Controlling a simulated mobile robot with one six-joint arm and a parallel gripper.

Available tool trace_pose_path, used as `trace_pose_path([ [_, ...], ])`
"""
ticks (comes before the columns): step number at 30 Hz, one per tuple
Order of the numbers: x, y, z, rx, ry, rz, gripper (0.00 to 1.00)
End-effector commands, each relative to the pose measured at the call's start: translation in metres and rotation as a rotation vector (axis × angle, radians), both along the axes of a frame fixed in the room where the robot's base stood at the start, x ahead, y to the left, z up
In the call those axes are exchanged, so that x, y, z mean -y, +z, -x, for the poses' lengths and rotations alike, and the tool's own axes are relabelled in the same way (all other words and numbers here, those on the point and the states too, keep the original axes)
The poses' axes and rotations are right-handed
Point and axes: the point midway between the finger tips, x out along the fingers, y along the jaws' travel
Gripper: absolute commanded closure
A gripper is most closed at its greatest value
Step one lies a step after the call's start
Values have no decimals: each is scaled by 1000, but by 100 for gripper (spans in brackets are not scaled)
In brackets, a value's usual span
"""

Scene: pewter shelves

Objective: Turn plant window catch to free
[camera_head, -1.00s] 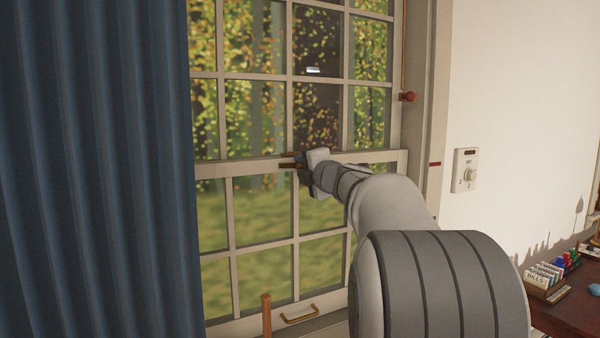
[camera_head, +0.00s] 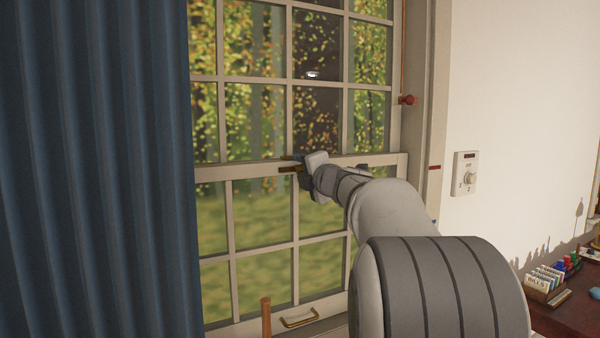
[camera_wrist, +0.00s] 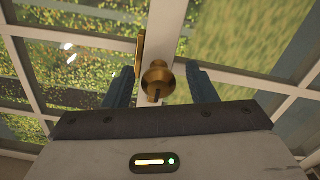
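The plant window catch (camera_wrist: 158,79) is brass, with a round body and a dark pointed part. It sits on the pale meeting rail of the window. A thin brass bar (camera_wrist: 140,52) lies beside it. In the wrist view my gripper (camera_wrist: 161,78) is open, its two blue-grey fingers apart on either side of the catch. No contact between fingers and catch can be made out. In the head view my gripper (camera_head: 300,167) is at the rail, and brass parts (camera_head: 289,169) of the catch show just left of it; the rest is hidden.
The lower sash has a brass pull handle (camera_head: 299,318). A blue curtain (camera_head: 95,170) hangs at the left. A red knob (camera_head: 407,100) is on the right frame, and a dial panel (camera_head: 466,174) on the wall. A desk (camera_head: 570,315) with small items stands at lower right.

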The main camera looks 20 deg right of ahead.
Motion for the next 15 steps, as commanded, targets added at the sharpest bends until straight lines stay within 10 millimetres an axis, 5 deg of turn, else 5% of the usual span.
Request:
trace_pose_path([
  [8, 0, 1, 3, 2, 0, 0, 48],
  [15, 2, 1, 39, 3, -2, 1, 48],
])
